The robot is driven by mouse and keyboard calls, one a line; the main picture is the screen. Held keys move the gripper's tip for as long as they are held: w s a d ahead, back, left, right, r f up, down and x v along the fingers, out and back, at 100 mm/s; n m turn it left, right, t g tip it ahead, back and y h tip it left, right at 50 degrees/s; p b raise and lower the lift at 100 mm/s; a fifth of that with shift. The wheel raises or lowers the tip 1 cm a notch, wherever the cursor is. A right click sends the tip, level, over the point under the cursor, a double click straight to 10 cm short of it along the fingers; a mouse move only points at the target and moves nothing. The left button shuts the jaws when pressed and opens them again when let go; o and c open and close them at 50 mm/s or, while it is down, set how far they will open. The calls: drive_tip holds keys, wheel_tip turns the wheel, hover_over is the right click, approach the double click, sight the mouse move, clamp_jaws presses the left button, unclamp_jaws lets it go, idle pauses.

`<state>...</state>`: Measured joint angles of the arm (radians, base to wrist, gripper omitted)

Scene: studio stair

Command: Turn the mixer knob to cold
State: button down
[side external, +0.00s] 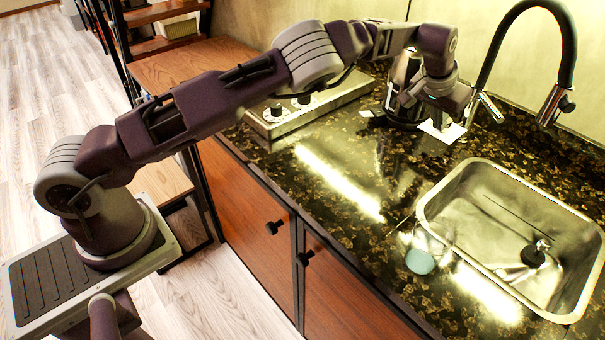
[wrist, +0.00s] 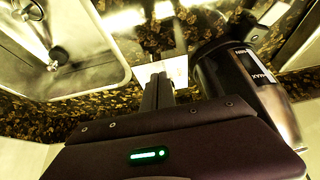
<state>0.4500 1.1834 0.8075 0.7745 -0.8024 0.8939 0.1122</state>
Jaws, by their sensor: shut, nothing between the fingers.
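The mixer tap stands behind the sink in the side view, with a black curved hose and spray head (side external: 553,104). A silver lever (side external: 490,106), which looks like the mixer knob, sticks out at the lower left of the hose. My gripper (side external: 438,122) points down to the left of this lever, apart from it as far as I can tell. Its fingers (wrist: 158,92) are together and empty in the wrist view. I cannot make out the tap or knob in the wrist view.
A dark kettle (side external: 401,75) stands close behind my gripper; it fills the right of the wrist view (wrist: 240,80). White cards (side external: 442,132) lie beneath the gripper. The steel sink (side external: 433,204) is at right, a blue-green cup (side external: 420,262) by its left edge. A hob (side external: 318,111) is at left.

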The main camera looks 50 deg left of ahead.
drive_tip(key=shift+d, duration=0.2)
drive_tip(key=shift+s, duration=0.3)
wheel_tip(320, 180, up, 6)
idle(0.4)
